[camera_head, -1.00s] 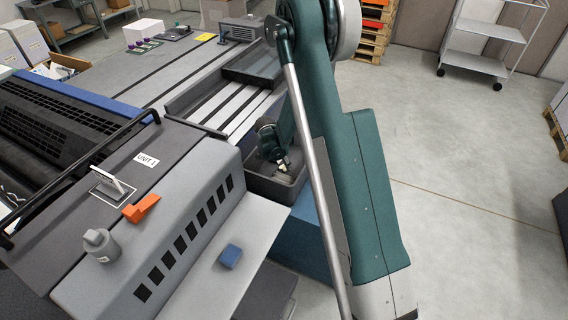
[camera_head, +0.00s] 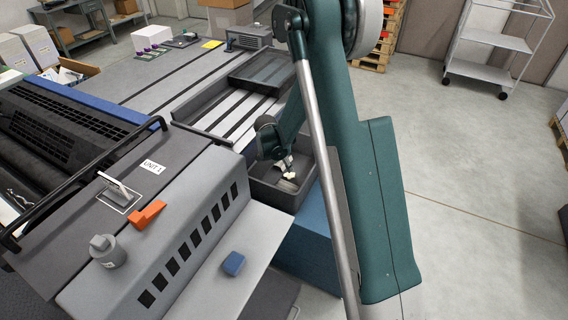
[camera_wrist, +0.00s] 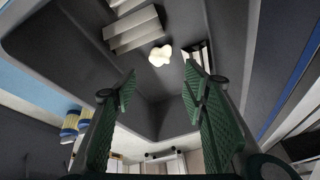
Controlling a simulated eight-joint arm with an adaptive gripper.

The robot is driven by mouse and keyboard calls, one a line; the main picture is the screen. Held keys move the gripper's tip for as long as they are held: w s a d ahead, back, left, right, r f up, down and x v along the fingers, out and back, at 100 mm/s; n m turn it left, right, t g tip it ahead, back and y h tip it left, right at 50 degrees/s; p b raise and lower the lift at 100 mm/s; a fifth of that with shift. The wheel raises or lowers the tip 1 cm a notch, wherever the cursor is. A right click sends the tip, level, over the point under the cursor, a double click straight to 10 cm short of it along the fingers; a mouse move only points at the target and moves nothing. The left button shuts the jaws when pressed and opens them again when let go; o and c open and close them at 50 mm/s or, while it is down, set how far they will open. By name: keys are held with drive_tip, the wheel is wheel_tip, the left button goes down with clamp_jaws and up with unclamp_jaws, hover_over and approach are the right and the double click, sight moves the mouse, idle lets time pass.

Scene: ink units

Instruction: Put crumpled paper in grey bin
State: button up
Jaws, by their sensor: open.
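The crumpled paper (camera_head: 290,176) is a small off-white wad in the grey bin (camera_head: 267,196), a dark grey open box at the end of the machine. In the wrist view the paper (camera_wrist: 160,55) lies against the bin's dark inside (camera_wrist: 75,40), beyond my fingertips and apart from them. My gripper (camera_wrist: 160,82) is open, with its green fingers spread and nothing between them. In the head view my gripper (camera_head: 286,164) reaches down into the bin, just above the paper, and its fingers are small and partly hard to make out.
The bin also holds pale grey strips (camera_wrist: 133,28). My arm hides the area right of the bin. The printing unit with its orange lever (camera_head: 147,214) and a blue block (camera_head: 234,263) stand at the front left. Open floor and a shelf cart (camera_head: 490,45) are at the right.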

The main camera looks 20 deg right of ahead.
idle(0.3)
drive_tip(key=s+a+r+n+t+y, duration=0.1)
drive_tip(key=s+r+n, duration=0.1)
drive_tip(key=s+r, duration=0.55)
drive_tip(key=s+a+r+n, duration=0.1)
drive_tip(key=s+r+n, duration=0.3)
drive_tip(key=r, duration=0.7)
drive_tip(key=s+a+r+n+t+y, duration=0.1)
drive_tip(key=s+a+r, duration=0.1)
drive_tip(key=s+r, duration=0.6)
drive_tip(key=s+a+r+n+t, duration=0.1)
drive_tip(key=s+r+n, duration=0.2)
drive_tip(key=s, duration=0.9)
drive_tip(key=s+a+r+n+t+y, duration=0.1)
drive_tip(key=s+r+n, duration=0.3)
drive_tip(key=s, duration=0.8)
drive_tip(key=shift+a+r+y, duration=0.15)
drive_tip(key=shift+a+y, duration=0.15)
drive_tip(key=shift+a, duration=0.5)
